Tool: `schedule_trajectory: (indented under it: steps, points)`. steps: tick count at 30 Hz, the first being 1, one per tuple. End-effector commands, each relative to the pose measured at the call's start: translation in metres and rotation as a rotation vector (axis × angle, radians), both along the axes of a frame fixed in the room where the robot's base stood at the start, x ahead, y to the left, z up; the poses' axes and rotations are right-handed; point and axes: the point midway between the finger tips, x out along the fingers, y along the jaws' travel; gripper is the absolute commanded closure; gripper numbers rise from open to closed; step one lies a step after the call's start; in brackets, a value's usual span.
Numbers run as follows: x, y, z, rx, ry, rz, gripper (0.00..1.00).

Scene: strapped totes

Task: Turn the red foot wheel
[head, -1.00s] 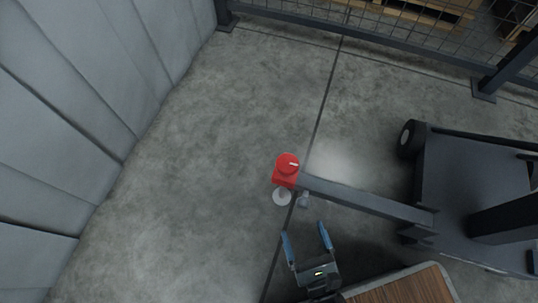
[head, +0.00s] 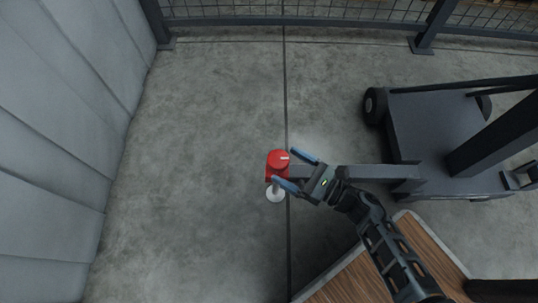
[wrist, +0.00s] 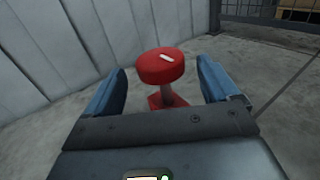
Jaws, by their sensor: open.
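The red foot wheel (head: 278,159) is a round red knob with a white mark on top, above a red bracket and a pale round foot (head: 275,194). It stands at the end of a dark beam. My gripper (head: 290,169) is open, with its blue fingers reaching toward the wheel from the right in the head view. In the wrist view the wheel (wrist: 161,66) shows between and beyond the two fingers (wrist: 162,90). I see gaps on both sides and no clear contact. The lower stem is partly hidden by my gripper's body.
The dark beam (head: 345,172) joins the wheel to a dark wheeled cart (head: 430,130) at the right. A wood-topped surface (head: 352,276) lies at the bottom. A pale panelled wall (head: 60,140) stands at the left and a mesh fence (head: 330,20) at the back. The floor between is clear.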

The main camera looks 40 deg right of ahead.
Motion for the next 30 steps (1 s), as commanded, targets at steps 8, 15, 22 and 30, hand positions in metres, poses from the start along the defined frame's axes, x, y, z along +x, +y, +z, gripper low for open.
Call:
schedule_trajectory:
  steps: [8,15,22,30]
  points:
    - [0.04,0.016,-0.001,0.0,-0.003,-0.001,0.12]
    - [0.055,0.022,0.0,-0.001,0.0,-0.001,0.12]
    - [0.055,0.023,0.0,-0.001,0.0,-0.001,0.12]
    - [0.055,0.023,0.0,-0.001,0.0,-0.001,0.36]
